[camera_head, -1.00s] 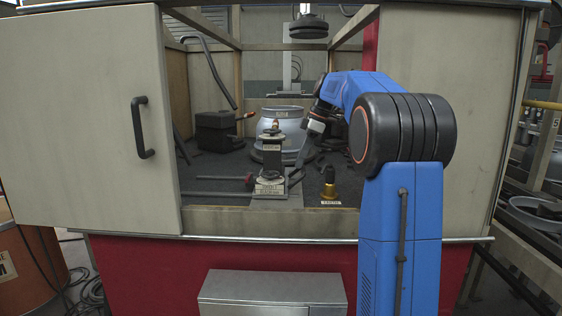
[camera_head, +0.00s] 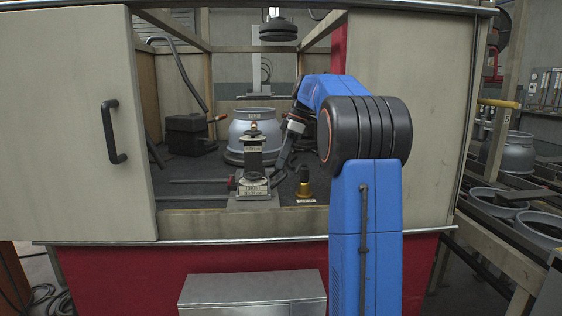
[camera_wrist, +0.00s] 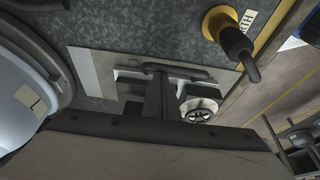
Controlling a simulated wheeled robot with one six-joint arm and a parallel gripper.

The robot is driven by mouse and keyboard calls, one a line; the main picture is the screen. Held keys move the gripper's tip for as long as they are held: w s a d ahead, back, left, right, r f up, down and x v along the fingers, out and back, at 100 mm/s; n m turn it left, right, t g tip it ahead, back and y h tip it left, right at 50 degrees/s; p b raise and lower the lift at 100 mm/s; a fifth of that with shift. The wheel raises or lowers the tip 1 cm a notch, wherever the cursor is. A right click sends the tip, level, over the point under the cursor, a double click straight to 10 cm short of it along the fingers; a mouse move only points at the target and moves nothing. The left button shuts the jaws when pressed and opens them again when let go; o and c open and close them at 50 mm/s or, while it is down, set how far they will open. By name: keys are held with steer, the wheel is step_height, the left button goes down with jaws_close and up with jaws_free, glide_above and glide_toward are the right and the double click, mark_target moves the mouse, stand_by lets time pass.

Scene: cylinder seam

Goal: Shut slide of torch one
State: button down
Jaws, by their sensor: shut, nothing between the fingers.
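A small dark stand (camera_head: 253,170) with pale labels rises from a light plate at the cabinet's front edge. A black bar (camera_wrist: 185,71) and a small handwheel (camera_wrist: 198,111) show by it in the wrist view. A brass fitting with a black top (camera_head: 304,186) stands to its right; it also shows in the wrist view (camera_wrist: 222,25). The labels are too small to read, so I cannot tell which part is torch one or its slide. My gripper (camera_head: 279,167) is shut and empty, pointing down just right of the stand; in the wrist view its fingers (camera_wrist: 161,85) reach the bar, contact unclear.
A grey rounded vessel (camera_head: 252,130) stands behind the stand. A black box (camera_head: 188,135) is at the back left. Thin dark rods (camera_head: 198,181) lie left of the stand. A pale sliding door (camera_head: 75,120) covers the cabinet's left side. The front rail (camera_head: 190,222) borders the opening.

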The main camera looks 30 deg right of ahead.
step_height(320, 180, up, 10)
steer(key=shift+a, duration=0.2)
stand_by(0.5)
steer(key=shift+w, duration=0.1)
